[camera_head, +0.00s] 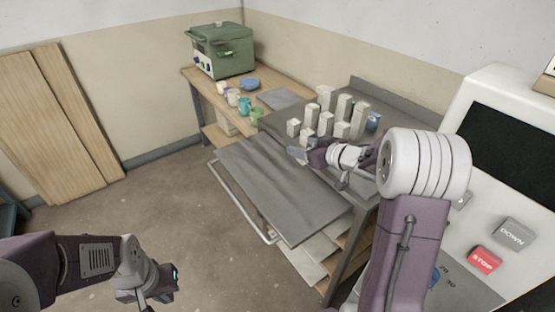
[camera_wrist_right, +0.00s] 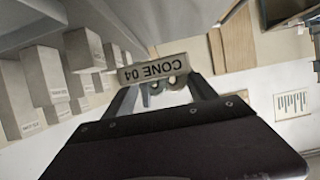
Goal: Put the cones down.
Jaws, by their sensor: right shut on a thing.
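My right gripper (camera_head: 303,153) reaches over the metal bench beside the group of pale boxes. In the right wrist view the right gripper (camera_wrist_right: 160,88) is shut on a small grey block labelled CONE 04 (camera_wrist_right: 152,68). Whether the block touches the surface cannot be told. Several pale upright boxes (camera_head: 325,98) of differing heights stand in rows on the bench; they also show at the left of the wrist view (camera_wrist_right: 85,48), their labels too small to read. My left gripper (camera_head: 150,290) is low at the left, over the floor; its fingers are unclear.
The grey metal bench (camera_head: 270,185) has a bare front area and a front rail (camera_head: 237,208). A wooden table (camera_head: 200,78) at the back holds a green kiln-like box (camera_head: 220,52), several coloured cups (camera_head: 245,105) and a blue bowl (camera_head: 249,83). A control panel (camera_head: 510,190) stands right.

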